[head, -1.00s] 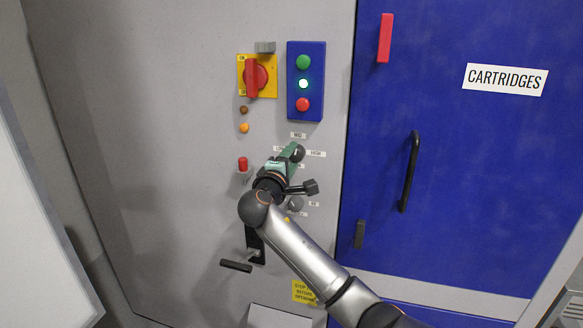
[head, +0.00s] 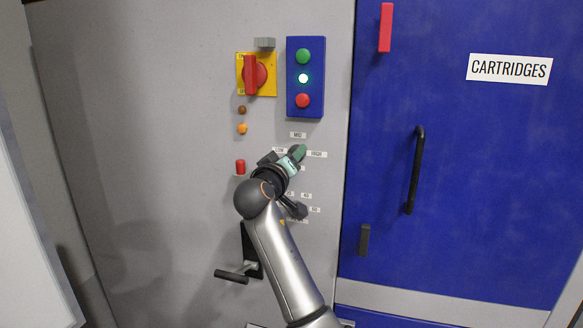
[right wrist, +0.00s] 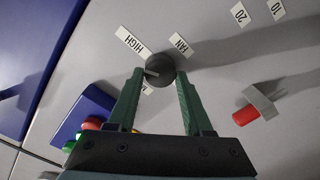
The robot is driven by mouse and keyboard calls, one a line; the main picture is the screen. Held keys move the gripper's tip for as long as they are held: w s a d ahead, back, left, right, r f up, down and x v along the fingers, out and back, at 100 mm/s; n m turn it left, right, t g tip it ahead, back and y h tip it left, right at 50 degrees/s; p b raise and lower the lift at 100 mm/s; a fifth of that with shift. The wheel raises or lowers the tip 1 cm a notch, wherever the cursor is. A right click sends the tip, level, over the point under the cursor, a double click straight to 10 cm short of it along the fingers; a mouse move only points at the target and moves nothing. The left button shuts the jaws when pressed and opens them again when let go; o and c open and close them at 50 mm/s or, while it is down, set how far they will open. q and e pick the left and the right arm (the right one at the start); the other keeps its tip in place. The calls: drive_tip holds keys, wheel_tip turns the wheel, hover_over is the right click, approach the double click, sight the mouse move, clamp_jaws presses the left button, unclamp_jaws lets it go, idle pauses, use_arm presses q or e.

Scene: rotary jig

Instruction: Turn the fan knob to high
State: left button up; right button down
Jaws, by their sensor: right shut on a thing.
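The fan knob (right wrist: 159,69) is a dark round knob between the fingertips of my right gripper (right wrist: 159,76) in the right wrist view. The green fingers are shut on its sides. A light mark on the knob points left, between the HIGH label (right wrist: 131,42) and a partly hidden label below it. The FAN label (right wrist: 180,44) is on the other side. In the head view my right gripper (head: 298,154) covers most of the knob, with the HIGH label (head: 316,154) just to its right and the MID label (head: 298,135) above. My left gripper is not in view.
Above are a red rotary switch (head: 252,75) on a yellow plate and a blue button box (head: 305,78). A red toggle (head: 240,167) sits left of the gripper. A black crank handle (head: 232,276) is below. A blue door (head: 460,180) with a black handle is right.

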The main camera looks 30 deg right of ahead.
drive_tip(key=shift+f+m+b, duration=0.15)
drive_tip(key=shift+m+b, duration=1.2)
drive_tip(key=shift+m, duration=1.05)
drive_tip(key=shift+c, duration=1.5)
unclamp_jaws()
drive_tip(key=shift+s, duration=0.1)
drive_tip(key=v, duration=1.2)
drive_tip(key=shift+s+a, duration=0.15)
drive_tip(key=shift+s, duration=0.05)
